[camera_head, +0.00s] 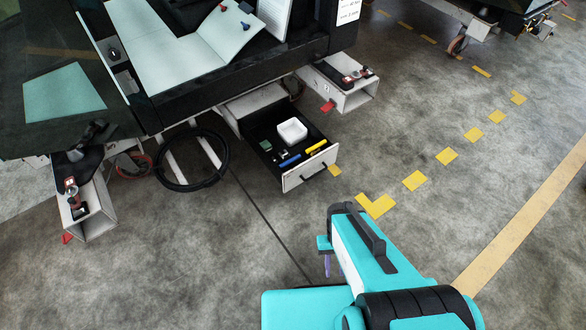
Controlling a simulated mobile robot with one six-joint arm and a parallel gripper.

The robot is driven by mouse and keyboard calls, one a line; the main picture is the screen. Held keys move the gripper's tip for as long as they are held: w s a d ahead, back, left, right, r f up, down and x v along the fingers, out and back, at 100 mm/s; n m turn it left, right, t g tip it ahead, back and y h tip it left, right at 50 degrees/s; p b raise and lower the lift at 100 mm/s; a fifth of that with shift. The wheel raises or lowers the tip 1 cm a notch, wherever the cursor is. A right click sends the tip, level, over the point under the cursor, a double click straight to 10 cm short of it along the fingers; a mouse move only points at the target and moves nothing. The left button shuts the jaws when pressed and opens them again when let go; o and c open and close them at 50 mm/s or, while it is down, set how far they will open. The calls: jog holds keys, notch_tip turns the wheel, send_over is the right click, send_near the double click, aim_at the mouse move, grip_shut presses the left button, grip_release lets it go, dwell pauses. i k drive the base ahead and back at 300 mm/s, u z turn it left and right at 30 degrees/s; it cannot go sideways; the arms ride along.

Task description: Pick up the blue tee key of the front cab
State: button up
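A small blue piece (246,26) shows on the pale sloping panel (190,50) of the near cab trolley, at the top of the view. It looks like the blue tee key, but it is too small to make out its shape. A similar red piece (223,7) is just above and left of it. My gripper (327,266) is at lower centre, over the floor in front of the trolley and well away from the blue piece. My own arm hides much of it, so its opening does not show.
An open drawer (303,179) juts toward me, holding a white box (292,131), a blue item (290,160), a yellow item (316,147) and a green item (266,146). Floor right of the drawer is clear.

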aim_at(289, 162)
jog(key=z, duration=0.05)
jog(key=i, duration=0.9)
jog(key=u, duration=4.3)
jog(key=i, duration=0.1)
jog(key=z, duration=3)
